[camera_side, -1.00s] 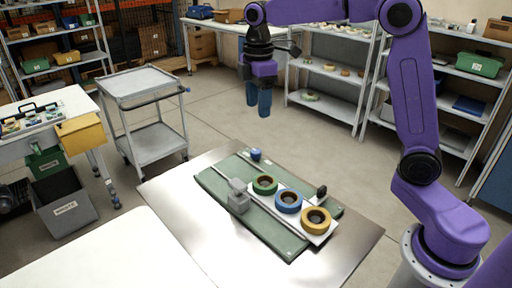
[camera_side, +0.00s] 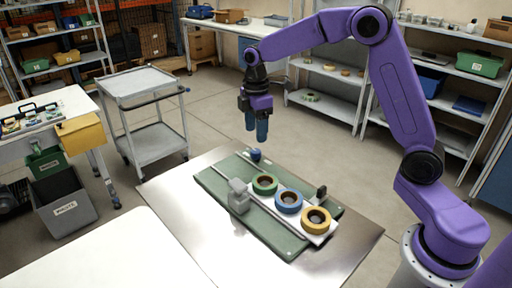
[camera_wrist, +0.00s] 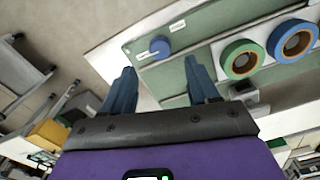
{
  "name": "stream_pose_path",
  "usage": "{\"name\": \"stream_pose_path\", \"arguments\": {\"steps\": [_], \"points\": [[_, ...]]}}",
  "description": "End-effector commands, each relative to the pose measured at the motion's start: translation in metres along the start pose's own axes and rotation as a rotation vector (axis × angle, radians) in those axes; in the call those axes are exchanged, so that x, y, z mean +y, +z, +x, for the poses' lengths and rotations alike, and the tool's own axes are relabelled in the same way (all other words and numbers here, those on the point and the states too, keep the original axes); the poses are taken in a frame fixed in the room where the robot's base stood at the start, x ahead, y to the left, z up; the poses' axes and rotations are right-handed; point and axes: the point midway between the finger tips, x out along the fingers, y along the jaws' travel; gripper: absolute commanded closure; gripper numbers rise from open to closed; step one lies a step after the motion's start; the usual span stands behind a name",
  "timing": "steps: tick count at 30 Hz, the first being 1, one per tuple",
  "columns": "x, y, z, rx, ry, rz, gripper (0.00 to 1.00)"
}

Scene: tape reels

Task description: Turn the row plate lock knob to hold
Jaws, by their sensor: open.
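A blue knob (camera_side: 256,155) stands at the far corner of the green board (camera_side: 215,179). It also shows in the wrist view (camera_wrist: 160,46), with small white labels around it that are too small to read. My gripper (camera_side: 256,138) is open and empty, fingers pointing down, above the blue knob and apart from it. In the wrist view the knob lies beyond and between my two blue fingertips (camera_wrist: 160,76). A white row plate (camera_side: 318,239) carries a green reel (camera_side: 265,176), a blue reel (camera_side: 279,207) and a yellow reel (camera_side: 306,226).
A grey block (camera_side: 238,202) sits beside a thin rail on the board. A black upright piece (camera_side: 321,192) stands at the board's right side. The metal table (camera_side: 190,225) is bare around the board. A grey cart (camera_side: 150,85) stands behind at left.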

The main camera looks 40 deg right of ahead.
Motion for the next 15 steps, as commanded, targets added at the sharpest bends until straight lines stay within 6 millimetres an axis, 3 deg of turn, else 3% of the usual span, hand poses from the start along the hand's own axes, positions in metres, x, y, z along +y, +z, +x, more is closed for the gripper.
{"name": "stream_pose_path", "arguments": {"steps": [6, 15], "points": [[-0.001, 0.001, 0.039, -0.002, -0.004, 0.001, 0.41], [-0.001, 0.000, 0.065, -0.001, -0.001, 0.001, 0.41]]}}
